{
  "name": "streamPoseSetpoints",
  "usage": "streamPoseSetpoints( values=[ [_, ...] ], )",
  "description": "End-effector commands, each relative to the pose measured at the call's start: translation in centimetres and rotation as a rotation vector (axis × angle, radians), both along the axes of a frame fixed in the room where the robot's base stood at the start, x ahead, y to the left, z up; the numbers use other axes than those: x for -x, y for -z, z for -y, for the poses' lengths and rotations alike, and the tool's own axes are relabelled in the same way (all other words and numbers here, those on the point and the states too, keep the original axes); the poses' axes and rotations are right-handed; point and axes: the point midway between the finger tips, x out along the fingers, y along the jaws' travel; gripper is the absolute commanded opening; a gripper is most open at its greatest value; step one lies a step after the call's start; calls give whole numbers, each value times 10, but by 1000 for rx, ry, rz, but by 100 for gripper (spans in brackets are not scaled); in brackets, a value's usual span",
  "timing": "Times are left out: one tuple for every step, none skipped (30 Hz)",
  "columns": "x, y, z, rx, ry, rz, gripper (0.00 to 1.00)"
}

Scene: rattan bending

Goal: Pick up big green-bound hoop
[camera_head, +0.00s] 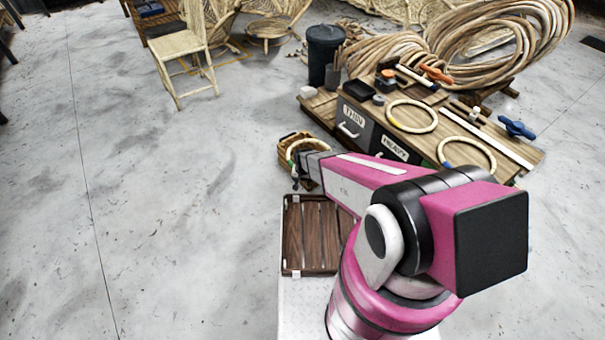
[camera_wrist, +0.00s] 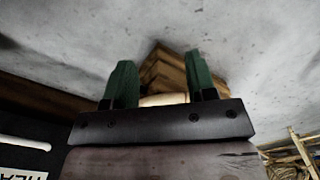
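My gripper (camera_head: 297,178) is low beside the left end of the bench. In the wrist view the two green fingers of my gripper (camera_wrist: 161,85) stand apart. A short pale length of the hoop (camera_wrist: 163,100) fills the gap between them, so the gripper appears shut on it. The rest of the hoop is hidden there. I cannot make out its binding colour clearly.
A wooden bench (camera_head: 525,165) with drawers stands at the right. A slatted brown tray (camera_head: 305,235) lies nearer me. Rattan chairs (camera_head: 180,45) stand behind. The left floor is clear.

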Motion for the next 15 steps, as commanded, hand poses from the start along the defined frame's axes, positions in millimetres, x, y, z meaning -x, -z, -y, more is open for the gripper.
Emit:
streamPoseSetpoints(
  values=[
    [-10, -3, 6, -6, 61, -4, 57],
    [-17, -6, 10, -9, 110, -6, 57],
    [-27, -11, 16, -15, 186, -11, 57],
    [-36, -15, 22, -21, 250, -17, 57],
    [-44, -19, 28, -27, 320, -23, 57],
    [-55, -25, 37, -33, 413, -31, 57],
    [-64, -31, 44, -39, 484, -38, 57],
    [-72, -35, 50, -44, 554, -45, 57],
    [-82, -42, 59, -51, 643, -56, 57],
    [-89, -47, 65, -55, 705, -62, 57],
    [-96, -51, 72, -58, 764, -70, 57],
    [-103, -56, 79, -64, 835, -78, 57],
    [-107, -59, 83, -67, 881, -84, 57],
    [-111, -63, 88, -69, 920, -90, 57],
    [-115, -66, 92, -71, 963, -96, 57]
  ],
)
